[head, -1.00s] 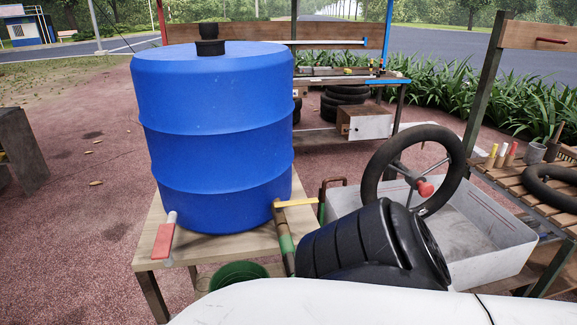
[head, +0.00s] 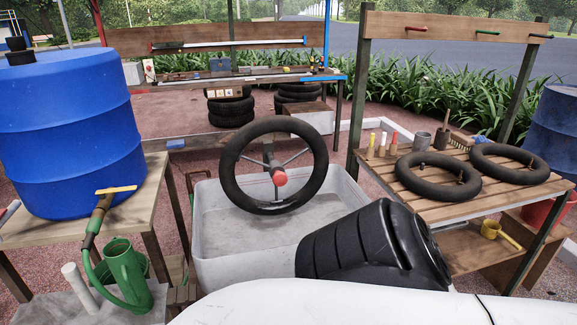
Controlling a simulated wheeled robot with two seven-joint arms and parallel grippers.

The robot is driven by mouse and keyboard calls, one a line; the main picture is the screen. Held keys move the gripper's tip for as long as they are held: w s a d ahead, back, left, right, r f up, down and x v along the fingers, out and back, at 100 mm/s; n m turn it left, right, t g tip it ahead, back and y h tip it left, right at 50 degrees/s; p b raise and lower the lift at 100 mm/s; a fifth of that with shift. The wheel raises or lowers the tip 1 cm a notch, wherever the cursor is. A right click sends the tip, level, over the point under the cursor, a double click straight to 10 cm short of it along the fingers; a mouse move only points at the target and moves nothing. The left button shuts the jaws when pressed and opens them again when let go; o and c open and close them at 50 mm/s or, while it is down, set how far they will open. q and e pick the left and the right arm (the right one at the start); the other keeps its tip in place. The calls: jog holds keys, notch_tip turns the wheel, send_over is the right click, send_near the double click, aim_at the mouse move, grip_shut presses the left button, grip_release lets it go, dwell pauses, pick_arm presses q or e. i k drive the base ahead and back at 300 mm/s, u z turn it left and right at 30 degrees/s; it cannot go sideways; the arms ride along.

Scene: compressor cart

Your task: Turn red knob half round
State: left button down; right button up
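A red rounded piece (head: 280,177) sits at the hub of a black-tyred spoked wheel (head: 234,165), which stands upright over a pale basin. It is the only red knob-like thing I can make out, and I cannot tell whether it is the task's knob. No compressor cart is recognisable in the head view. Neither of my grippers shows. A black ribbed part and a white rounded surface, which look like my own body, cover the bottom centre and right and hide part of the basin.
A blue barrel (head: 72,135) stands on a wooden table (head: 155,185) at left, with a green watering can (head: 126,268) below. The pale basin (head: 225,245) is in the middle. A slatted bench (head: 415,205) with two black tubes (head: 437,187) is at right. A workbench (head: 190,86) stands behind.

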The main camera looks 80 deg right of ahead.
aim_at(279, 179)
jog(key=z, duration=1.7)
